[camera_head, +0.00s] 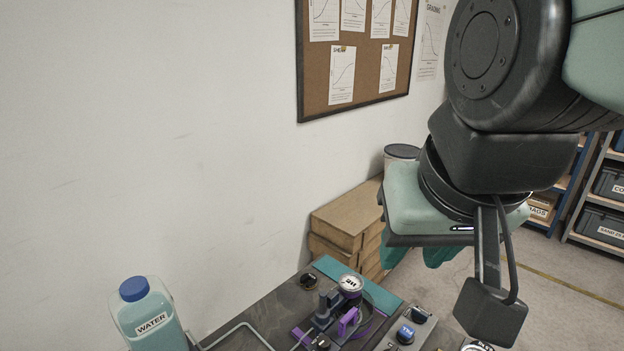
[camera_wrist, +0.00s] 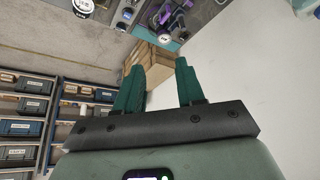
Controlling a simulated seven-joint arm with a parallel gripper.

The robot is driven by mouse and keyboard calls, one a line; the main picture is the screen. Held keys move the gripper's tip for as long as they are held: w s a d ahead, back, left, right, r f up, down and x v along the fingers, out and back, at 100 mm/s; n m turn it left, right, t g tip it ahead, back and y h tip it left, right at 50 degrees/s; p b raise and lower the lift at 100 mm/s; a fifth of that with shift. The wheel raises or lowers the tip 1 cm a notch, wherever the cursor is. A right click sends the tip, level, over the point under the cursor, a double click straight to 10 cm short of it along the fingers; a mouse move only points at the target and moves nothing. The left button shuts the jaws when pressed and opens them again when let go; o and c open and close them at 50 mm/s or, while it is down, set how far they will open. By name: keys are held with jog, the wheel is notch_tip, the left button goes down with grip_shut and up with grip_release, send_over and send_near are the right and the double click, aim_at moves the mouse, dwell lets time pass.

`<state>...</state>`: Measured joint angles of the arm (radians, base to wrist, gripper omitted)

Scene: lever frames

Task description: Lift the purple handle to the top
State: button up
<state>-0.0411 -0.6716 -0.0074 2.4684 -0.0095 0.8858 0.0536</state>
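The purple handle (camera_head: 348,321) belongs to a small dark lever frame (camera_head: 323,316) with purple parts, on the grey bench at the bottom of the head view. Purple parts of the frame also show small at the top of the wrist view (camera_wrist: 178,22). My gripper hangs in the air above and to the right of the lever frame in the head view (camera_head: 416,256). In the wrist view (camera_wrist: 158,66) its two teal fingers stand apart with nothing between them. The gripper is well clear of the handle. The handle's exact height on its frame is hard to tell.
A water bottle (camera_head: 148,317) stands at the left of the bench. A round white-faced gauge (camera_head: 350,283) and a blue-topped knob (camera_head: 405,334) sit close to the lever frame. Cardboard boxes (camera_head: 346,218) stand behind the bench by the wall. The air around my gripper is free.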

jog(key=w+a+f+m+g, duration=0.1)
jog(key=w+f+m+g, duration=0.25)
jog(key=w+f, duration=0.45)
jog(key=m+g, duration=0.2)
jog(key=m, duration=0.3)
send_near(349, 315)
notch_tip(349, 315, down, 8)
jog(key=shift+s+a+r, duration=0.1)
jog(key=shift+c, duration=0.4)
grip_shut()
jog(key=shift+r, duration=0.1)
